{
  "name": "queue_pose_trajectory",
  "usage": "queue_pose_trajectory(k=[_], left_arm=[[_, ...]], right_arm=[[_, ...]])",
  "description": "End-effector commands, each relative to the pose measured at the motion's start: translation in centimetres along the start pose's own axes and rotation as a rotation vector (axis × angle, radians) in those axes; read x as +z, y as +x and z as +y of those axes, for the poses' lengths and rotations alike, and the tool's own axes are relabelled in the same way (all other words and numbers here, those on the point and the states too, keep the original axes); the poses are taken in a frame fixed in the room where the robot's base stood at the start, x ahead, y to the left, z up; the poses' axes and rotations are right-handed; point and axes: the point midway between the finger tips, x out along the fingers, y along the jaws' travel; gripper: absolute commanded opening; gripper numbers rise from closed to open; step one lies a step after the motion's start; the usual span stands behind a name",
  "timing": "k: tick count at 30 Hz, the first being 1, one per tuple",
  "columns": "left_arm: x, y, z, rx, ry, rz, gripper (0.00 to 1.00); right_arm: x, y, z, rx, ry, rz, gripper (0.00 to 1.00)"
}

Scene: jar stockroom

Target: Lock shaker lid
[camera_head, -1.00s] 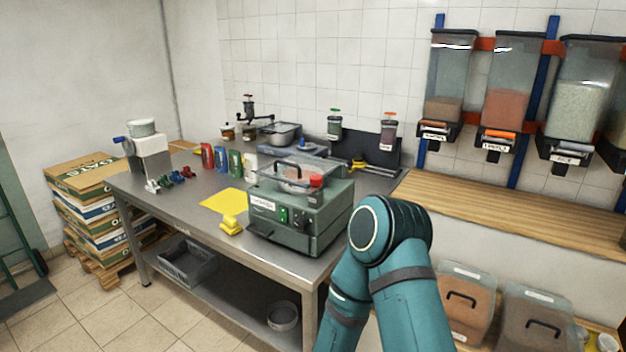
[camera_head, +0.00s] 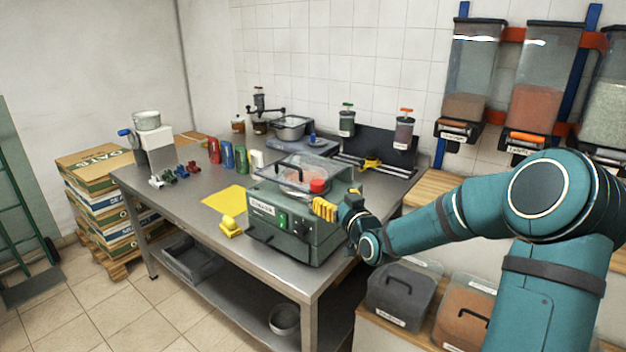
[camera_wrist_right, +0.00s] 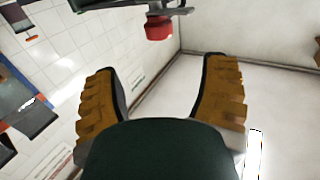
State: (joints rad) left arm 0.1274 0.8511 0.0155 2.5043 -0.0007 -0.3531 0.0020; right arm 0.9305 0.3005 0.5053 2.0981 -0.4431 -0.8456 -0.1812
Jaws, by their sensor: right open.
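The shaker (camera_head: 290,228) is a green box on the steel table, with a green button and dark knobs on its front. Its clear lid (camera_head: 290,168) with a dark handle lies over the top and looks lowered. A red knob (camera_head: 317,186) sits at the lid's right front; it also shows at the top of the right wrist view (camera_wrist_right: 158,28). My right gripper (camera_head: 338,199) is open and empty, its yellow fingers close to the shaker's right side, just beside the red knob. In the wrist view the red knob lies beyond the fingertips, apart from them. My left gripper is out of view.
A yellow mat (camera_head: 226,198) and a yellow block (camera_head: 230,227) lie left of the shaker. Coloured containers (camera_head: 227,155) stand behind them on the table (camera_head: 190,200). Wall dispensers (camera_head: 470,80) hang at right. Lidded bins (camera_head: 400,292) stand below my right arm.

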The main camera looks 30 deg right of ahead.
Motion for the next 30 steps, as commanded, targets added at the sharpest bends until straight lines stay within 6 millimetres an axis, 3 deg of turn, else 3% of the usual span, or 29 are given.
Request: queue_pose_trajectory(k=[16, 22, 30], left_arm=[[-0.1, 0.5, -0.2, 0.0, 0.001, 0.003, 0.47], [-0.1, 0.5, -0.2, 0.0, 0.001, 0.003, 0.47], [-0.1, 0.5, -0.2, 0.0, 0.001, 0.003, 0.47]], right_arm=[[0.2, 10.1, -0.1, 0.0, 0.005, -0.002, 0.73], [0.3, 11.9, -0.1, 0.0, 0.004, -0.004, 0.73], [0.2, 12.3, -0.1, 0.0, 0.003, -0.004, 0.73]])
